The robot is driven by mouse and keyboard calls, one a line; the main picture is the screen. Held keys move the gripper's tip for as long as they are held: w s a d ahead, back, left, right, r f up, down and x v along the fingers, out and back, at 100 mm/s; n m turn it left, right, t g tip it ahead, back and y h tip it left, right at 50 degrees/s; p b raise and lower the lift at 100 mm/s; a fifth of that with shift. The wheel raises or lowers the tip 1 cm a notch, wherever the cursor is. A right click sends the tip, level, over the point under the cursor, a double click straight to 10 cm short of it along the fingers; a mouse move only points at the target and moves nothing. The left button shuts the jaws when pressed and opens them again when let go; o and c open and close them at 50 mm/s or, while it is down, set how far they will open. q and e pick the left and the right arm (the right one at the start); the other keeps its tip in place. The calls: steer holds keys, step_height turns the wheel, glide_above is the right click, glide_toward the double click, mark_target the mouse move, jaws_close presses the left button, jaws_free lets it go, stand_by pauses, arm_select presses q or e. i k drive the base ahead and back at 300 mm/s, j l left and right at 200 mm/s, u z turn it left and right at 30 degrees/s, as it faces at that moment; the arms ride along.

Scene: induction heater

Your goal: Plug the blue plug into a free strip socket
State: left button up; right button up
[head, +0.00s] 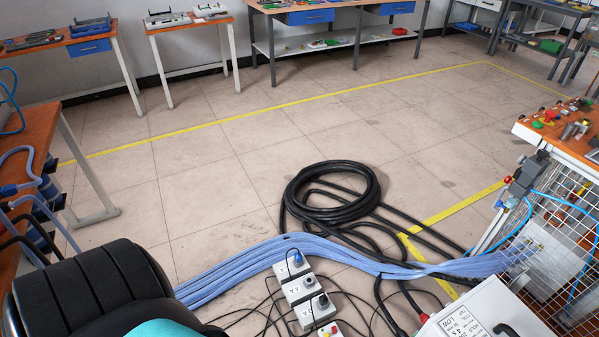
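A white power strip (314,313) with several socket blocks lies on the floor at the lower middle. A small blue plug (298,259) is at its far block, with a dark cable rising from it. It is too small to tell whether it is seated in a socket or resting on the block. A black plug (323,300) sits at a nearer block. A block between them shows a round, dark socket face (308,282). Neither of my grippers is in view.
Thick light-blue hoses (230,273) cross the floor behind the strip. A black cable coil (330,193) lies beyond them, and thin black cables (262,318) spread around the strip. A white machine (480,318) and wire cage (568,250) stand right.

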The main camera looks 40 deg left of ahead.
mark_target(298, 258)
steer(key=i+j, duration=0.1)
steer(key=j, duration=0.3)
steer(key=i+j, duration=0.1)
steer(key=j, duration=0.3)
steer(key=i+j, duration=0.1)
steer(key=j, duration=0.25)
steer(key=i+j, duration=0.15)
steer(key=j, duration=0.25)
steer(key=i+j, duration=0.1)
steer(key=j, duration=0.3)
steer(key=i+j, duration=0.1)
steer(key=j, duration=0.3)
